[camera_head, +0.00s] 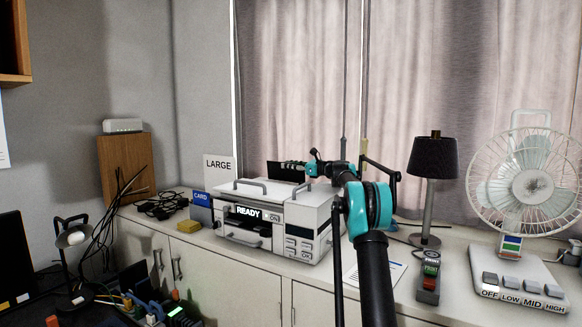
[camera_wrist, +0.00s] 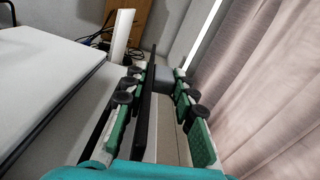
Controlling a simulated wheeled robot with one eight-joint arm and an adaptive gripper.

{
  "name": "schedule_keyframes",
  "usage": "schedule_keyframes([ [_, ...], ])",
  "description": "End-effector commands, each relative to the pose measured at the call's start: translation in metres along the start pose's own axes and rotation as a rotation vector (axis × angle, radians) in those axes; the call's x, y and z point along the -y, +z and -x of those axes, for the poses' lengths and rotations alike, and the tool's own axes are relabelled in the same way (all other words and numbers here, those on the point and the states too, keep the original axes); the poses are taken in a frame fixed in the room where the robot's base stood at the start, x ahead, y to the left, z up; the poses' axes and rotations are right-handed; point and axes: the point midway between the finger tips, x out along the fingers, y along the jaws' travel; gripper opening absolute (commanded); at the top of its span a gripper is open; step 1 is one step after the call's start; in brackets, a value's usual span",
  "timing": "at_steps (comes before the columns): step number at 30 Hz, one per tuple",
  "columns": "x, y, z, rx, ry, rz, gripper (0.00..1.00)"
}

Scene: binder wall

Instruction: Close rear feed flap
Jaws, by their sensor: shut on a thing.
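The rear feed flap (camera_head: 283,174) is a dark panel standing up behind the white printer (camera_head: 270,215), whose display reads READY. In the wrist view the flap (camera_wrist: 148,105) shows nearly edge-on as a thin black upright strip between my green-padded fingers. My gripper (camera_head: 293,164) is behind the printer's top, reaching in from the right, and is shut on the flap. The wrist view shows both fingers of the gripper (camera_wrist: 160,82), one on each side of the strip. The flap's lower edge and hinge are hidden behind the printer in the head view.
A LARGE sign (camera_head: 218,166) and blue CARD box (camera_head: 202,198) stand left of the printer. A black lamp (camera_head: 433,160), a red-and-green switch unit (camera_head: 430,275) and a fan (camera_head: 525,185) stand to the right. The curtain (camera_wrist: 270,80) hangs close beside my gripper.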

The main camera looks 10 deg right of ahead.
Motion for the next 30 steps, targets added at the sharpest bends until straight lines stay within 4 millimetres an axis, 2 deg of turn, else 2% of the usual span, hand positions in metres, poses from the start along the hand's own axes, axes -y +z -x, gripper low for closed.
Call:
schedule_keyframes([
  [8,-0.018,0.002,0.002,0.000,-0.004,0.227,0.00],
  [18,-0.034,0.000,0.001,-0.001,0.000,0.216,0.00],
  [30,-0.040,-0.002,0.000,-0.001,0.003,0.215,0.00],
])
